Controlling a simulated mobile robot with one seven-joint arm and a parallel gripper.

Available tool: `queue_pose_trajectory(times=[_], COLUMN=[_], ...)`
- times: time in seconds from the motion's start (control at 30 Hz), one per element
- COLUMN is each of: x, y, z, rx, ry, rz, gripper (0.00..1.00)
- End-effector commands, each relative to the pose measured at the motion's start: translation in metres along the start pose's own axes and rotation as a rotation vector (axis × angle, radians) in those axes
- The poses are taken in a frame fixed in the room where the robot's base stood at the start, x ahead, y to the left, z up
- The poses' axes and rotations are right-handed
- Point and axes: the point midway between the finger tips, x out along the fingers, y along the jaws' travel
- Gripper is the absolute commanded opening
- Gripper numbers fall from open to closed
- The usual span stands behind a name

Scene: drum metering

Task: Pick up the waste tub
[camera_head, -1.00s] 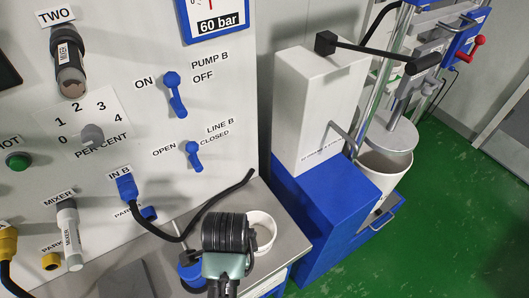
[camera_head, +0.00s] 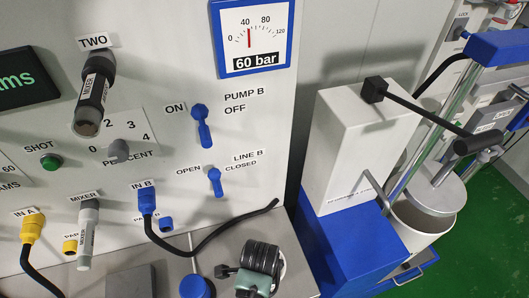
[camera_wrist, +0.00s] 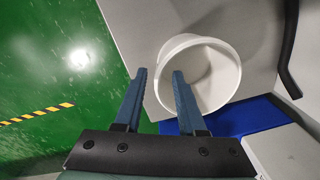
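The white waste tub (camera_wrist: 222,72) is round and open-topped and stands on the grey bench top near its edge in the wrist view. My gripper (camera_wrist: 160,73) is open, with two blue-grey fingers apart. The left finger lies outside the tub. The right finger overlaps the tub's near-left rim, so part of the wall appears between the fingers. I cannot tell whether they touch it. In the head view my arm hides most of the tub, and only a sliver (camera_head: 283,268) shows at its right. The fingertips are hidden there.
A black hose (camera_head: 215,236) runs over the bench close behind the tub. A blue cap (camera_head: 194,287) sits left of my arm. The white and blue pump unit (camera_head: 350,155) stands to the right, with a larger white drum (camera_head: 425,222) beyond. Green floor is clear beyond the bench edge.

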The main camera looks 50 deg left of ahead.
Motion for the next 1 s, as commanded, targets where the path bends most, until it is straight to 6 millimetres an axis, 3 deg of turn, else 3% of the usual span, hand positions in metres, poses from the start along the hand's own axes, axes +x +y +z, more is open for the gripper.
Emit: queue_pose_trajectory(times=[0.4,0.7,0.9,1.0], x=[0.045,0.049,0.049,0.049], y=[0.000,-0.001,-0.001,-0.001], z=[-0.005,-0.006,-0.006,-0.006], rx=[0.000,0.000,0.000,0.000], ry=[-0.001,0.000,0.000,0.000], rz=[0.001,-0.001,-0.001,-0.001], gripper=[0.40,0.40,0.04,0.00])
